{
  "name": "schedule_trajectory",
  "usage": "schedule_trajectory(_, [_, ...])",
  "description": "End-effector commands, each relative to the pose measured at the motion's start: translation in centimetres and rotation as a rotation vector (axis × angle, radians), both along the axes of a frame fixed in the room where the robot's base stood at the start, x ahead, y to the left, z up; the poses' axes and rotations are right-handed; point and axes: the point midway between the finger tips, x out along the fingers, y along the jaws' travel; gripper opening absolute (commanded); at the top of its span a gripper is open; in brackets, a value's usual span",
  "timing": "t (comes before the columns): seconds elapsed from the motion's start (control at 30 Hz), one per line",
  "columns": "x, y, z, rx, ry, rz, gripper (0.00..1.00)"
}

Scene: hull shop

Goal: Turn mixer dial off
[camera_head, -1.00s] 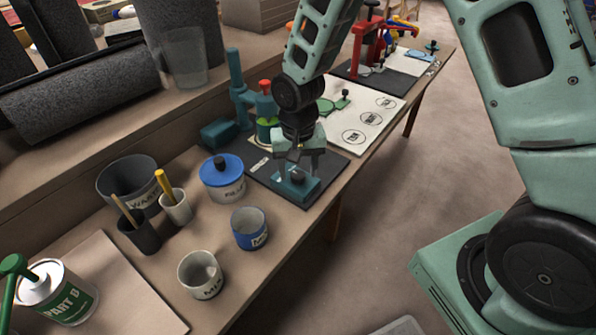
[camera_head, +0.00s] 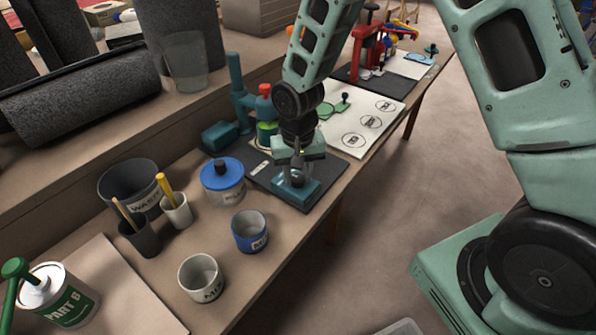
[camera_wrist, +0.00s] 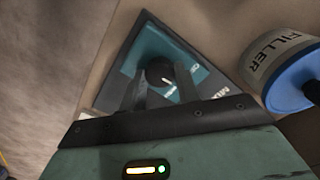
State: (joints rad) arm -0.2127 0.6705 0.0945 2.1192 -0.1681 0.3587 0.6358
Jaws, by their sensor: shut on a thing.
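The mixer dial (camera_wrist: 159,72) is a dark round knob with a pale pointer mark, set on the teal front of the mixer base (camera_head: 297,192). My gripper (camera_head: 297,176) reaches down onto it. In the wrist view, its two fingers (camera_wrist: 160,80) stand on either side of the dial and are shut on it. The pointer mark slants toward the lower right in that view. White lettering on the teal panel is partly hidden by the fingers. In the head view, the gripper hides most of the dial.
The teal mixer stand (camera_head: 238,92) rises behind the base on a dark mat (camera_head: 262,172). A filler tub with a blue lid (camera_head: 222,182), a blue cup (camera_head: 249,232) and a white cup (camera_head: 201,279) stand to the left. A white board (camera_head: 352,118) lies beyond.

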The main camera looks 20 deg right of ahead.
Motion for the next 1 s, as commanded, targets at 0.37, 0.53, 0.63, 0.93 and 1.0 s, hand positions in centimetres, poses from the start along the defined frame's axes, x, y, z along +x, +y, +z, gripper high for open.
schedule_trajectory(0.37, [-0.01, -0.02, 0.35, -0.001, 0.001, 0.294, 0.09])
schedule_trajectory(0.53, [-0.01, 0.00, 0.33, 0.000, 0.001, 0.447, 0.09])
schedule_trajectory(0.63, [0.00, 0.00, 0.31, 0.000, 0.001, 0.531, 0.09])
schedule_trajectory(0.93, [0.01, 0.00, 0.21, 0.000, 0.000, 0.722, 0.09])
schedule_trajectory(1.0, [0.02, -0.01, 0.19, 0.000, 0.000, 0.752, 0.09])
